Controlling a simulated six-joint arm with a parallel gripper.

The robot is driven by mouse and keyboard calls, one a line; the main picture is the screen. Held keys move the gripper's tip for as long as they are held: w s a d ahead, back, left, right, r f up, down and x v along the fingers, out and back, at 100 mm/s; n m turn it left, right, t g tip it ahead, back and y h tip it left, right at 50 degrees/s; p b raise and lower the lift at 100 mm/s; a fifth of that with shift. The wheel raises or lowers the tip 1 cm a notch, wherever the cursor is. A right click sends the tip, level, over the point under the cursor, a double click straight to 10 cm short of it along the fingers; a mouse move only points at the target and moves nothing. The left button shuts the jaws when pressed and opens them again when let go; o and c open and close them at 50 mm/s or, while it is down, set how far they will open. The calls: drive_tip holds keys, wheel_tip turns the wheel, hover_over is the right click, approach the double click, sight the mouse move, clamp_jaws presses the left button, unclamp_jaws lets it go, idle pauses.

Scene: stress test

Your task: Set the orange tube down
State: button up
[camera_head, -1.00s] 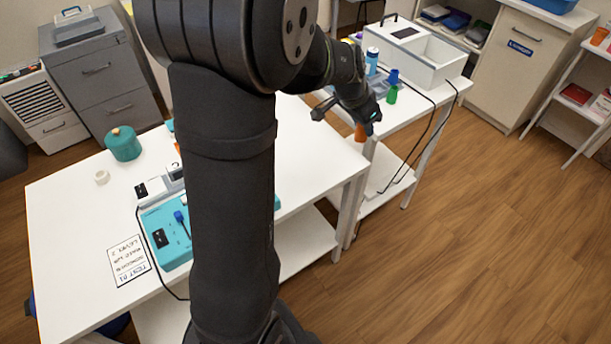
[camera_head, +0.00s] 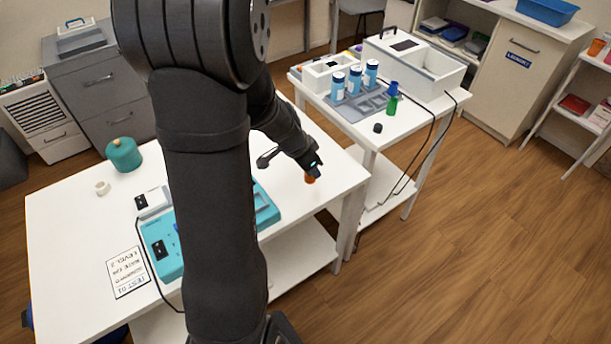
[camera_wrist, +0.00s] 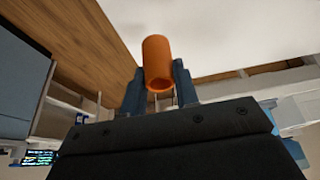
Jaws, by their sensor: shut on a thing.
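The orange tube (camera_head: 309,179) shows just below my gripper (camera_head: 313,165) in the head view, over the right part of the near white table (camera_head: 330,178). In the wrist view the tube (camera_wrist: 158,58) sits between my two dark fingers, with its open end facing the camera. My gripper is shut on it. I cannot tell whether the tube touches the table top. Part of the tube is hidden by the fingers in the head view.
A teal device (camera_head: 163,244) stands on the near table, partly behind my arm. A teal pot (camera_head: 124,154) and a paper card (camera_head: 127,272) are at the left.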

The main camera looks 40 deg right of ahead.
sight(306, 176)
drive_tip(key=shift+w+a+f, duration=0.2)
drive_tip(key=shift+w+f, duration=0.25)
drive_tip(key=shift+w, duration=0.35)
drive_tip(key=shift+f, duration=2.05)
drive_tip(key=shift+f, duration=0.1)
drive_tip(key=o, duration=1)
drive_tip(key=shift+c, duration=0.2)
drive_tip(key=v, duration=1.2)
